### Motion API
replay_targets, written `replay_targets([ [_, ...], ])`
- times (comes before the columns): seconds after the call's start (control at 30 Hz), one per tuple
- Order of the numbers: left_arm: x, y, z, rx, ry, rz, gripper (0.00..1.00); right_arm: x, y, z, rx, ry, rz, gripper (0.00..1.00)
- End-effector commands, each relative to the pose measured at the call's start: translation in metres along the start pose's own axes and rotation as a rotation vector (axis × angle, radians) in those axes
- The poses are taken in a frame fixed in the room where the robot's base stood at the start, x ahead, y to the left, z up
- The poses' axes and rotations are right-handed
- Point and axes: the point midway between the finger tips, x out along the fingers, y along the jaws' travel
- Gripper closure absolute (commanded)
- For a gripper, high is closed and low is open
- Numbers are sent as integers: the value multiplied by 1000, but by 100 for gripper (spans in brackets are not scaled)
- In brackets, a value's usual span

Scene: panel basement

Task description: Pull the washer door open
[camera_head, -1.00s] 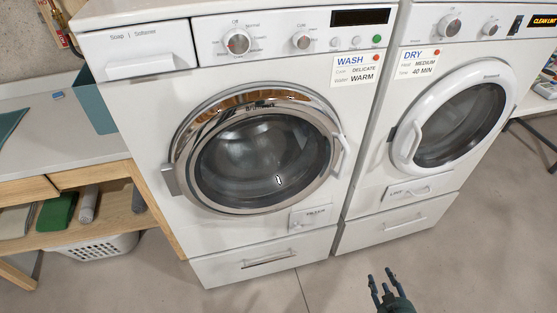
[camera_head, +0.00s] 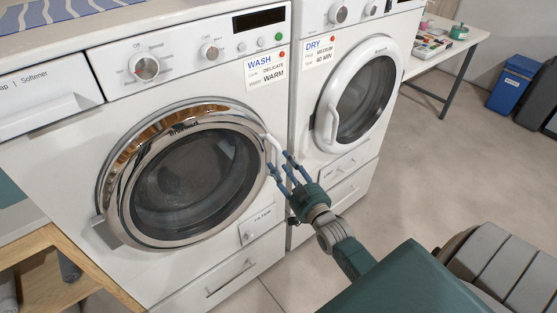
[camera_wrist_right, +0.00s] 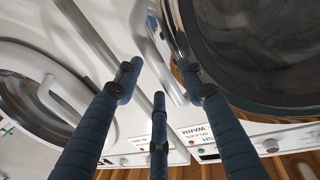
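The washer (camera_head: 110,110) is white, with a round chrome-rimmed door (camera_head: 188,180) that looks closed. Its white curved handle (camera_head: 274,150) is on the door's right side. My right gripper (camera_head: 281,165) is at the handle, with its blue fingers spread near the handle's lower part. In the right wrist view the fingers (camera_wrist_right: 163,92) stand apart, and the handle (camera_wrist_right: 168,60) shows beyond and between them. I cannot tell whether any finger touches it. The dark door glass (camera_wrist_right: 255,40) is at upper right there. My left gripper is not in view.
The dryer (camera_head: 305,95), with its white-rimmed door (camera_head: 364,92), stands close on the right. A wooden shelf unit (camera_head: 50,265) is at lower left. A table (camera_head: 455,45) and a blue bin (camera_head: 512,82) are at the back right. The floor in front of the dryer is clear.

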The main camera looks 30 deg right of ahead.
Motion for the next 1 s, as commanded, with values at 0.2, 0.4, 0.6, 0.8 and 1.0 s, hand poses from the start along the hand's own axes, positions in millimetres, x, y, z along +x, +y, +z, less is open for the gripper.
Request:
replay_targets([
  [0.2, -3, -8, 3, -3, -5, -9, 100, 22, 1, 0, -1, 0, 0, 60],
  [0.4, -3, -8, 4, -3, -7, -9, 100, 25, 0, 1, -1, -1, 0, 60],
  [0.6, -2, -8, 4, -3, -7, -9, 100, 25, 0, 1, -1, -1, 0, 74],
  [0.8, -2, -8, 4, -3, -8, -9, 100, 25, 0, 1, -1, -1, 0, 100],
  [1.0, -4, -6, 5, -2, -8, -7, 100, 23, 1, 1, 0, -2, 3, 100],
])
